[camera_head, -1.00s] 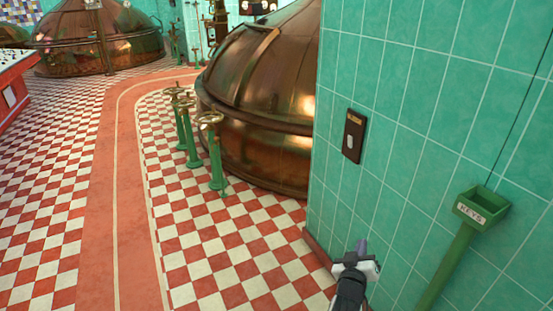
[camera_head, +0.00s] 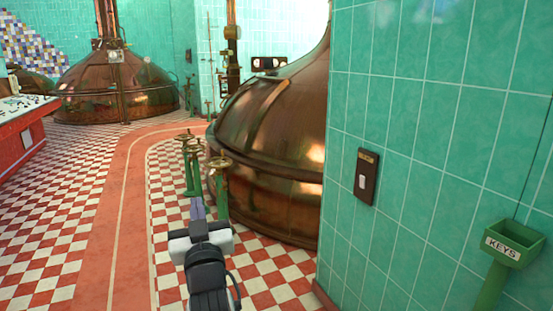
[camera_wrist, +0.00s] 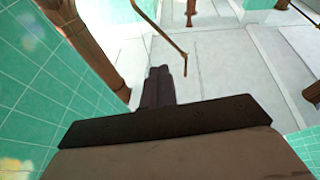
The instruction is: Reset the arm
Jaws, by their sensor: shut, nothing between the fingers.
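My gripper (camera_head: 197,208) shows at the lower middle of the head view, at the end of my dark and white arm. Its fingers are together with nothing between them. It is in front of the green valve posts and the checkered floor in the picture, and I see no contact with them. In the wrist view the closed fingers (camera_wrist: 162,86) point away over a pale floor, with a green tiled wall at the left.
A green tiled wall (camera_head: 430,110) with a switch plate (camera_head: 366,177) fills the right. A green KEYS box (camera_head: 511,243) stands beside it. A large copper kettle (camera_head: 265,140) and valve posts (camera_head: 222,190) stand ahead. The red path (camera_head: 120,220) is clear at left.

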